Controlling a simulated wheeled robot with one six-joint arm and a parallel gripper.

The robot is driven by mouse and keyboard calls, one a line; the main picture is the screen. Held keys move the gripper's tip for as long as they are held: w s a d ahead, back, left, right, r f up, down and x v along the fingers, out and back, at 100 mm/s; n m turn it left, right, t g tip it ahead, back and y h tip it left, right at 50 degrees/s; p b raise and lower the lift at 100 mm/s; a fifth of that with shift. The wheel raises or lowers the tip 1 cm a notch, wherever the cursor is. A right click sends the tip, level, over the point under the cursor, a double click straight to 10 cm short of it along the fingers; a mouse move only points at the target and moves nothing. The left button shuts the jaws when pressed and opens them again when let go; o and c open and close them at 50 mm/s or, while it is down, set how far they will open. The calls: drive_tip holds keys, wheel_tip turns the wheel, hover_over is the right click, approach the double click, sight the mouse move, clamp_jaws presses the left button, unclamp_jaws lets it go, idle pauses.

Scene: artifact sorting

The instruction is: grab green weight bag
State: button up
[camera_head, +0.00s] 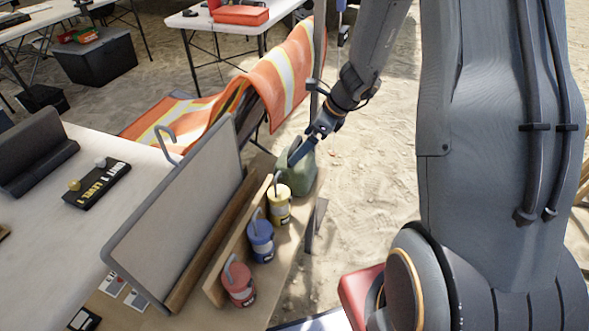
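The green weight bag (302,173) stands at the far end of a narrow wooden shelf (284,240). My gripper (299,152) reaches down from the upper right to the top of the green bag and overlaps it in the picture. A finger lies across the bag's upper part. I cannot tell whether the fingers close on it or only touch it. The far finger and the bag's top are partly hidden by the gripper. The bag seems to rest on the shelf.
Yellow (278,205), blue (261,241) and red (239,284) hooked weights line the same shelf, nearer me. A grey upright panel (180,220) stands left of them on the table. An orange striped cloth (285,75) hangs behind. Sandy ground right of the shelf is open.

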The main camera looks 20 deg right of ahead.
drive_tip(key=shift+x, duration=1.45)
drive_tip(key=shift+c, duration=0.4)
drive_tip(key=c, duration=1.8)
drive_tip(key=shift+r, duration=0.1)
drive_tip(key=shift+c, duration=0.7)
drive_tip(key=shift+r, duration=0.1)
